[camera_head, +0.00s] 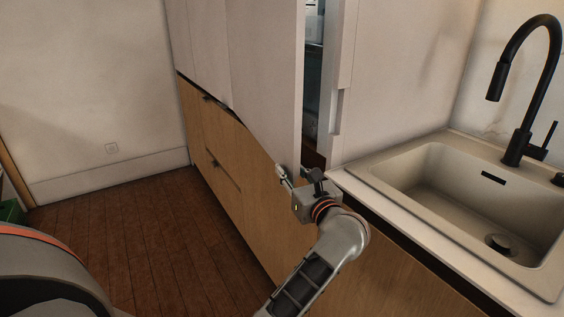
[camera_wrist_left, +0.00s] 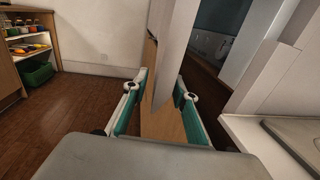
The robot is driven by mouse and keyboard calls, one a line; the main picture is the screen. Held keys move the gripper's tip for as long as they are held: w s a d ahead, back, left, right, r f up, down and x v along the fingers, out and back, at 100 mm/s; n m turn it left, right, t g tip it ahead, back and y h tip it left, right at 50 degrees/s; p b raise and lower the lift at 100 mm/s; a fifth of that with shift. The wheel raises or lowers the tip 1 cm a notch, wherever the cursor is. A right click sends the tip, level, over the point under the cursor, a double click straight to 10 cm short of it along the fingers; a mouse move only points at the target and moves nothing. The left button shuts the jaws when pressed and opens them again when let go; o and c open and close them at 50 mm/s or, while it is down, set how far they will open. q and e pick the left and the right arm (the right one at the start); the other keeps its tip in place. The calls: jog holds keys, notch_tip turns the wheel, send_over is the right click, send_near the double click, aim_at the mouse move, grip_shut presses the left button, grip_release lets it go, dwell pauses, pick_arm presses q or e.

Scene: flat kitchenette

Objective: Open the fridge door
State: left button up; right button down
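The fridge door (camera_head: 268,85) is a tall white panel, ajar, with a dark narrow gap along its right edge. Through the gap, part of the dark fridge interior (camera_head: 313,85) shows. My left gripper (camera_head: 299,173) is at the lower corner of the door's free edge. In the left wrist view the door (camera_wrist_left: 178,55) comes down between the two spread fingers of my left gripper (camera_wrist_left: 160,90), with some space visible beside it. The gripper looks open around the door edge; firm contact cannot be made out. My right gripper is not in view.
A sink (camera_head: 455,195) with a black tap (camera_head: 522,90) is set in the counter on the right. Wooden cabinet fronts (camera_head: 225,160) lie below the door. The wooden floor (camera_head: 150,225) at left is clear. A shelf with a green crate (camera_wrist_left: 38,74) stands far left.

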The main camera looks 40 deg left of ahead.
aim_at(283, 162)
pick_arm(q)
jog(key=shift+x, duration=2.6)
grip_shut()
